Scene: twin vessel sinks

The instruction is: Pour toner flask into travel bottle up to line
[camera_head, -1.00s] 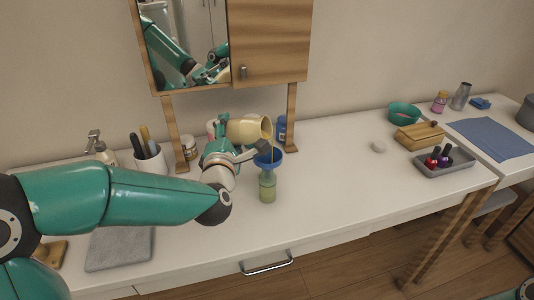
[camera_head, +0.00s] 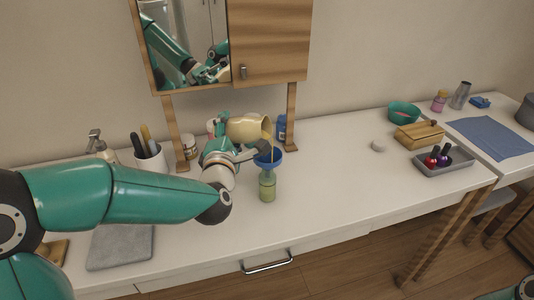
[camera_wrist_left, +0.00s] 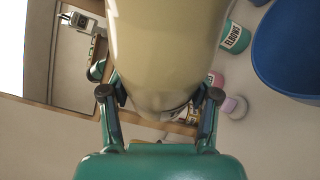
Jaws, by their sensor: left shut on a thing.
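The toner flask (camera_head: 246,128) is cream-yellow and lies tilted on its side, mouth to the right. My left gripper (camera_head: 229,143) is shut on it; in the left wrist view the flask (camera_wrist_left: 165,45) fills the space between the fingers (camera_wrist_left: 160,100). A yellow stream falls from its mouth into a blue funnel (camera_head: 268,159). The funnel sits on the travel bottle (camera_head: 267,186), which stands upright and holds yellow-green liquid. The fill line is too small to tell. The blue funnel also shows large in the left wrist view (camera_wrist_left: 290,45).
A cup of tools (camera_head: 150,158) and a pump bottle (camera_head: 100,147) stand at the left, near a grey mat (camera_head: 120,248). A blue bottle (camera_head: 282,128) stands behind the funnel. A tray (camera_head: 444,163) and wooden box (camera_head: 418,136) lie at the right.

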